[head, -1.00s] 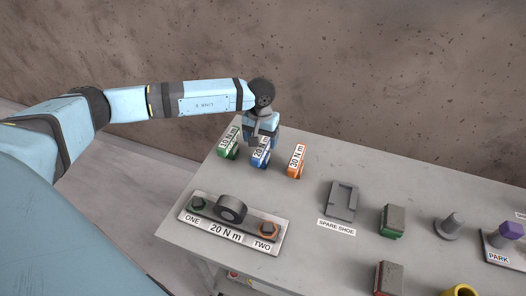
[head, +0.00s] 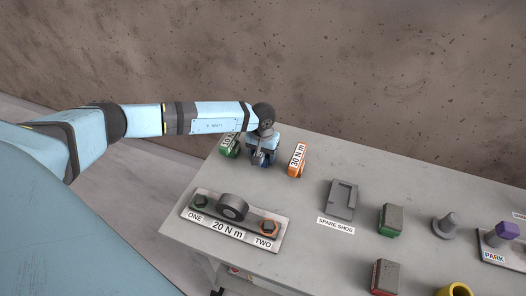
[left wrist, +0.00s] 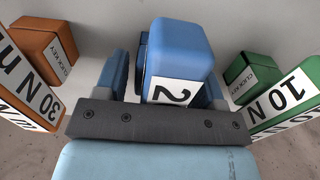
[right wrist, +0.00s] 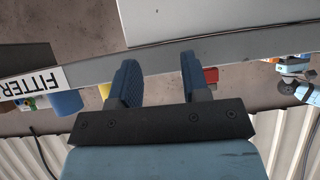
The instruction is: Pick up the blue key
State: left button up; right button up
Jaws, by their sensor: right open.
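The blue key, a block with a white label reading "2" in the left wrist view (left wrist: 180,50), stands between the fingers of my left gripper (left wrist: 163,80). A gap shows between the key and the left finger in that view; the right finger is partly hidden behind the key, so I cannot tell whether it touches. In the head view my left gripper (head: 262,155) comes down over the key and hides most of it. My right gripper (right wrist: 160,80) is open and empty in the right wrist view, below a table edge.
A green 10 N m key (head: 229,146) and an orange 30 N m key (head: 297,159) stand close on either side. A plate marked 20 N m (head: 228,228), with bolts ONE and TWO, lies in front. A spare shoe (head: 341,199) and several blocks are to the right.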

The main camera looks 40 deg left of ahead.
pick_arm(q)
jog(key=c, duration=1)
jog(key=shift+r, duration=0.1)
